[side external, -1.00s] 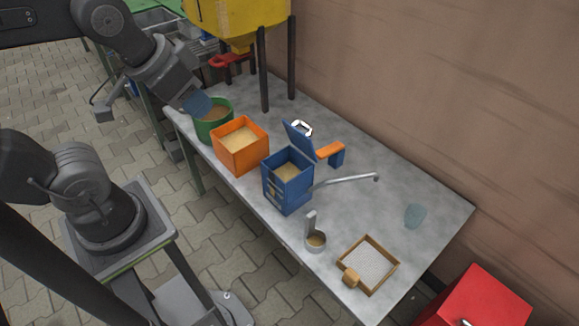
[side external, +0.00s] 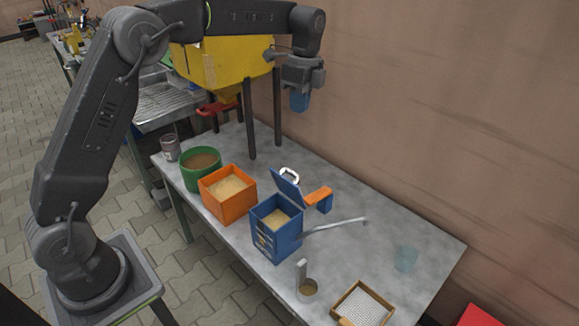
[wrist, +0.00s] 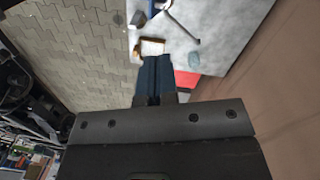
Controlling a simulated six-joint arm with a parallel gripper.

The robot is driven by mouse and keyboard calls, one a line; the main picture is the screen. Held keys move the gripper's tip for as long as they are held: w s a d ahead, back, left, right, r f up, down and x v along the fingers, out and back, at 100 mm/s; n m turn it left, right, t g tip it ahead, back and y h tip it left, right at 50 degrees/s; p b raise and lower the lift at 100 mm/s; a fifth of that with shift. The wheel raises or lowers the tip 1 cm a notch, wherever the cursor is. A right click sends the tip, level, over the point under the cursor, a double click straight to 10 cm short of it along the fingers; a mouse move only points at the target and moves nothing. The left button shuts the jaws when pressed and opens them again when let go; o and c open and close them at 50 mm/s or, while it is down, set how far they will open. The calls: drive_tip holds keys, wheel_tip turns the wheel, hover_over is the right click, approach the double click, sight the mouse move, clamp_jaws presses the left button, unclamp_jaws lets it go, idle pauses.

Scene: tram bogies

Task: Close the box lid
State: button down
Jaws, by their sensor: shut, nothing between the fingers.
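The blue box (side external: 275,240) stands on the table with sandy material inside. Its blue lid (side external: 288,188) is open, tilted up at the back right of the box, with a white handle (side external: 289,175) beside its top. My gripper (side external: 299,104) is above and behind the lid, well clear of it, pointing down with its blue fingers shut and empty. The shut fingers also show in the wrist view (wrist: 155,75). The lid is not clear in the wrist view.
A yellow hopper (side external: 222,68) on dark legs stands behind an orange box (side external: 228,205) and a green bucket (side external: 187,174). An orange-and-blue piece (side external: 320,199) and a metal rod (side external: 335,224) are right of the box.

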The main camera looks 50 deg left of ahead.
drive_tip(key=w+a+f+m+g, duration=0.1)
drive_tip(key=w+f+m, duration=0.25)
drive_tip(key=f, duration=0.25)
approach(285, 178)
drive_tip(key=w+f, duration=0.4)
drive_tip(key=f, duration=0.3)
drive_tip(key=shift+s+a+r+g, duration=0.1)
drive_tip(key=shift+s+a+g, duration=0.05)
drive_tip(key=shift+s, duration=0.35)
drive_tip(key=shift+s+a+g, duration=0.1)
drive_tip(key=shift+s+g, duration=0.05)
drive_tip(key=shift+s, duration=0.3)
drive_tip(key=shift+s+f, duration=0.2)
drive_tip(key=shift+s, duration=0.3)
drive_tip(key=shift+s+f, duration=0.15)
drive_tip(key=shift+s, duration=0.3)
drive_tip(key=shift+s, duration=0.1)
drive_tip(key=shift+s, duration=0.3)
